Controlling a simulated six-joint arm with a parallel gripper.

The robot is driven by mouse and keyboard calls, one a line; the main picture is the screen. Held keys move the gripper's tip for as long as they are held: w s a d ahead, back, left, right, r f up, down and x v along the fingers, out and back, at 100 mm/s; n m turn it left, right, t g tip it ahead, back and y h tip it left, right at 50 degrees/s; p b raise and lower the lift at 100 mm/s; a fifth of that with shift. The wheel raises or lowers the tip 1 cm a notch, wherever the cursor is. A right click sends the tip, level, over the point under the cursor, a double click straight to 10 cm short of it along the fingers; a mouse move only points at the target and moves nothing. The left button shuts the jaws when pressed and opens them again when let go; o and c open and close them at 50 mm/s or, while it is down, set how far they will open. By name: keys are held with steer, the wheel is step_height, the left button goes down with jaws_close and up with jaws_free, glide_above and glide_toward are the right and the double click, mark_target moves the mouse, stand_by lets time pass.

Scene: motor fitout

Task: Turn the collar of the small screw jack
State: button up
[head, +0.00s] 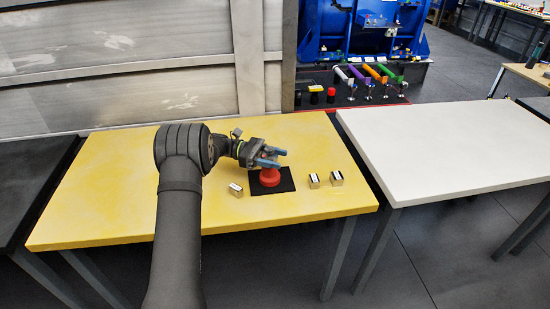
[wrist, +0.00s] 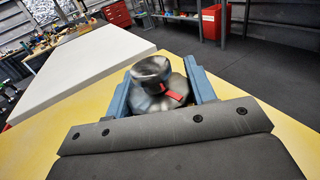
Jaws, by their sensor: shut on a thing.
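The small screw jack (head: 270,178) stands on a black mat (head: 287,184) on the yellow table; in the head view its lower part shows as a round red body. In the wrist view the jack (wrist: 152,72) shows a grey metal, rounded top above a wider part with a red mark (wrist: 173,96). My gripper (head: 280,158) is over the jack from the left, its blue fingers shut on the jack's collar. In the wrist view one finger lies on each side of it. The exact contact is partly hidden.
Small pale blocks with dark and white tops stand near the mat, one to the left (head: 235,190) and two to the right (head: 314,181) (head: 337,179). A white table (head: 440,145) stands to the right across a narrow gap. The front of the yellow table (head: 300,208) is clear.

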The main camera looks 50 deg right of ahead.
steer(key=shift+s, duration=0.1)
stand_by(0.3)
steer(key=o, duration=1)
steer(key=shift+h, duration=0.3)
